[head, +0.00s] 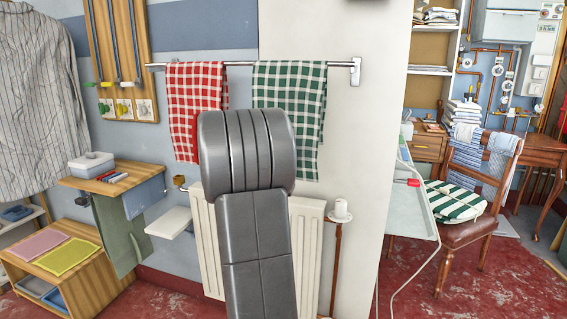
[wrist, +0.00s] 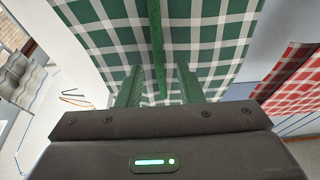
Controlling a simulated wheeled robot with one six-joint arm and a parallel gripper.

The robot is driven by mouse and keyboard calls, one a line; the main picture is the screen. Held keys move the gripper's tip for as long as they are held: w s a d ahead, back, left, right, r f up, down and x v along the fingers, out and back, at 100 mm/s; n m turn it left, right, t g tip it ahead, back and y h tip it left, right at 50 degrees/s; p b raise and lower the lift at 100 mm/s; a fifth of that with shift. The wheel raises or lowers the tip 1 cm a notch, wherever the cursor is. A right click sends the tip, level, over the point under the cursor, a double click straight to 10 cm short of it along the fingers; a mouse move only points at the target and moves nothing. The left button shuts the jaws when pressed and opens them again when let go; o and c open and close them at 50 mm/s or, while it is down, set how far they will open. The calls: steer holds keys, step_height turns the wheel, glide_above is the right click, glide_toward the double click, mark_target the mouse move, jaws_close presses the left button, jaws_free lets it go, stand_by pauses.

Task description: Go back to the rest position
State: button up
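My gripper (wrist: 160,84) shows in the wrist view with its two greenish fingers apart and a gap between them. A green-and-white checked towel (wrist: 215,45) fills the view just beyond the fingers, and a dark green strip of it runs down in line with the gap. I cannot tell whether the cloth touches the fingers. In the head view the green checked towel (head: 298,90) hangs from a wall rail, and my grey arm stands in front of its lower left part. The gripper itself is hidden behind the arm there.
A red checked towel (head: 193,95) hangs on the same metal rail (head: 240,64), left of the green one. A white radiator (head: 306,245) is below. A wooden shelf (head: 115,180) stands left. An ironing board (head: 418,205) and a chair (head: 470,235) stand right.

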steer(key=shift+w+d+r+p, duration=0.15)
steer(key=shift+w+r+p, duration=0.05)
steer(key=shift+w+r, duration=0.2)
steer(key=shift+w+d+r+p, duration=0.15)
steer(key=shift+w+r, duration=0.15)
steer(key=shift+w, duration=0.15)
steer(key=shift+f, duration=0.1)
steer(key=v, duration=1.4)
steer(key=x, duration=1.4)
step_height(320, 180, up, 18)
steer(key=p, duration=1.5)
steer(key=shift+f, duration=0.1)
steer(key=shift+f, duration=0.1)
